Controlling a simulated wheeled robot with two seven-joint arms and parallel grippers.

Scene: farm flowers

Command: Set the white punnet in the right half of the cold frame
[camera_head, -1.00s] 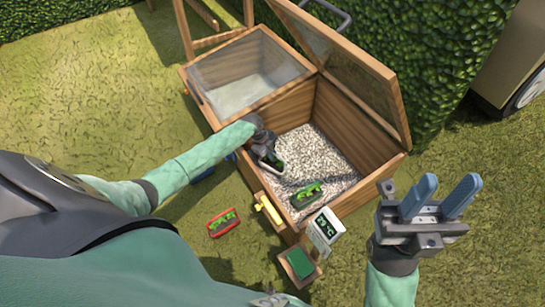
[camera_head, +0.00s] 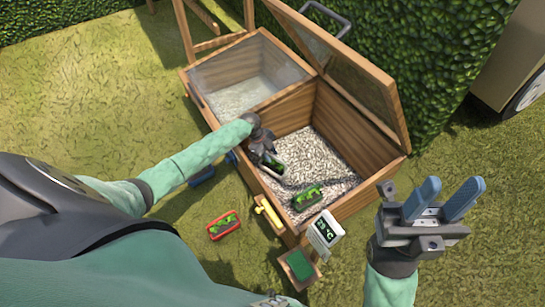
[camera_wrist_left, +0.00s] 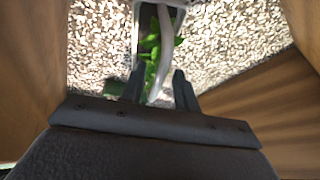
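The cold frame (camera_head: 354,139) is a wooden box with two halves, and the lid over its gravel-floored right half stands open. The white punnet (camera_head: 279,168) holds green seedlings and is inside that right half, near its left side. In the left wrist view the punnet (camera_wrist_left: 138,28) shows with its white handle reaching toward me. My left gripper (camera_head: 264,152) is above it, fingers (camera_wrist_left: 160,80) apart on either side of the handle, with gaps visible. Whether the punnet's base touches the gravel is hard to tell. My right gripper (camera_head: 453,184) is open and empty, outside the frame.
A green punnet (camera_head: 307,198) stands on the gravel near the front wall. A red punnet (camera_head: 224,225) and a blue object (camera_head: 202,176) lie on the grass. A temperature display (camera_head: 326,229) and a green-topped wooden tray (camera_head: 299,264) are at the front corner. The back gravel is clear.

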